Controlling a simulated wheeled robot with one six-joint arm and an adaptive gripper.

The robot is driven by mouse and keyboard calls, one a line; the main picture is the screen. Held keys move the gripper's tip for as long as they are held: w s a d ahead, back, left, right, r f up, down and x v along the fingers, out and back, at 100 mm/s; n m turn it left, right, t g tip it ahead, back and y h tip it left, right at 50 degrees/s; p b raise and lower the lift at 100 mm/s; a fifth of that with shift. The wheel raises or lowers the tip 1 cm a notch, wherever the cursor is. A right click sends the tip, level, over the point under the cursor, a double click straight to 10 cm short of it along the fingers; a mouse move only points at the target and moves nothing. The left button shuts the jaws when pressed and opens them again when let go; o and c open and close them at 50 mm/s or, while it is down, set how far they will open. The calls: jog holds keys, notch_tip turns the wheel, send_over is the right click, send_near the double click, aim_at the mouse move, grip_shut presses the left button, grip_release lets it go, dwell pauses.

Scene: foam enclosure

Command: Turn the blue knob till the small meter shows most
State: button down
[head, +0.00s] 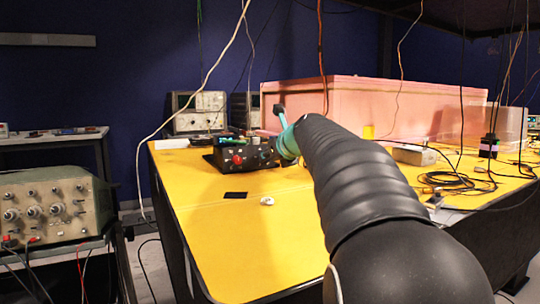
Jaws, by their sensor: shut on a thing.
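A black box (225,160) with a red knob (237,158) on its front stands on the yellow table. My arm reaches in from the lower right. My gripper (281,146), at the teal end of the arm, is at the right part of the box's front. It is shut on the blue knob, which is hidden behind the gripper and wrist. A small meter cannot be made out from here.
A large pink foam block (350,105) stands behind the box. A black patch (235,195) and a small white piece (267,201) lie in front. Cables hang from above and lie coiled (450,180) at right. The table's front left is mostly clear.

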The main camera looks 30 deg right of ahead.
jog(key=shift+a+r+n+h+p, duration=0.1)
jog(key=shift+a+n+h+p, duration=0.1)
jog(key=shift+n+h+p, duration=0.8)
jog(key=shift+a+n+t+h+p, duration=0.1)
jog(key=shift+n+t+h+p, duration=0.35)
jog(key=shift+n+p, duration=0.8)
jog(key=shift+f+n+h, duration=0.2)
jog(key=shift+n+h, duration=0.15)
jog(key=c, duration=1)
grip_release()
jog(key=shift+o, duration=0.2)
jog(key=shift+s, duration=0.1)
jog(key=v, duration=1.1)
jog(key=shift+s+a+r, duration=0.1)
jog(key=shift+s+r, duration=0.1)
jog(key=shift+s, duration=0.15)
